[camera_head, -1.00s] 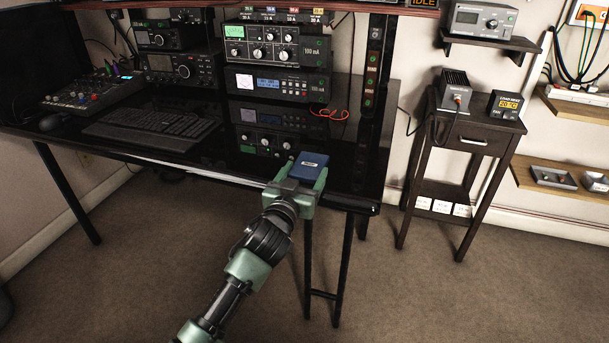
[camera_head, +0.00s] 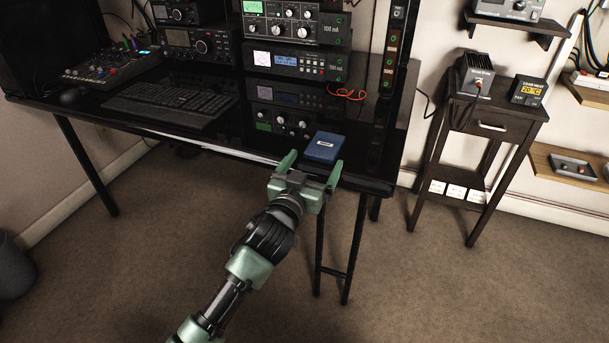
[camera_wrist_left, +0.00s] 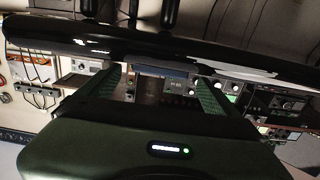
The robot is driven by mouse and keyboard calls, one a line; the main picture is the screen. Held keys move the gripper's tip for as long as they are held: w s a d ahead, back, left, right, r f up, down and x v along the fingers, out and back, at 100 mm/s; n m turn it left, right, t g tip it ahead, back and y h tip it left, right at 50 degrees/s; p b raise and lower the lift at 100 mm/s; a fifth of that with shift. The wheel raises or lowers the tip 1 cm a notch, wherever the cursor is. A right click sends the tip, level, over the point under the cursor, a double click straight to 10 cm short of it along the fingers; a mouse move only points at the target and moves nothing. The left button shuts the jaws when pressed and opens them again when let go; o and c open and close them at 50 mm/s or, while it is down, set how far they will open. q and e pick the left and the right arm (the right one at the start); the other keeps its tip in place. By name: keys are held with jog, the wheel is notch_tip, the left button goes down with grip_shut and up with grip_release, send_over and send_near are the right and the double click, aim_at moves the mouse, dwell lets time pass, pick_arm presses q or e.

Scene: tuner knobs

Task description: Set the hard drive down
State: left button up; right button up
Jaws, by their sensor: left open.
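The hard drive (camera_head: 324,147) is a small dark blue box with a white label. In the head view it lies flat on the glossy black desk (camera_head: 215,140), close to the front edge. My left gripper (camera_head: 311,168) is open and empty just in front of the drive, its two green fingers spread apart and clear of it. In the left wrist view the open fingers (camera_wrist_left: 157,84) frame a thin blue strip that looks like the drive (camera_wrist_left: 165,72), under the dark desk edge. My right gripper is not in view.
Behind the drive stand stacked radio units (camera_head: 292,63) with a red cable (camera_head: 347,93) beside them. A keyboard (camera_head: 172,103) and a mixer (camera_head: 106,70) are to the left. A small side table (camera_head: 490,108) stands to the right. The floor in front is clear.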

pick_arm(q)
jog(key=v, duration=0.7)
jog(key=s+a+f+n+g+y, duration=0.1)
jog(key=s+a+f+g+y, duration=0.2)
jog(key=f, duration=0.6)
jog(key=s+a+f+n+g+y, duration=0.1)
jog(key=s+a+f+g, duration=0.2)
jog(key=s+a+f, duration=0.45)
jog(key=s+a+f+g, duration=0.3)
jog(key=s+f+g, duration=0.1)
jog(key=s+f, duration=0.4)
jog(key=s+a+f+g+y, duration=0.1)
jog(key=s+a+f+g, duration=0.2)
jog(key=s+f, duration=0.5)
jog(key=s+g, duration=0.1)
jog(key=s, duration=0.4)
jog(key=shift+s+f+p, duration=0.3)
jog(key=shift+f+p, duration=0.1)
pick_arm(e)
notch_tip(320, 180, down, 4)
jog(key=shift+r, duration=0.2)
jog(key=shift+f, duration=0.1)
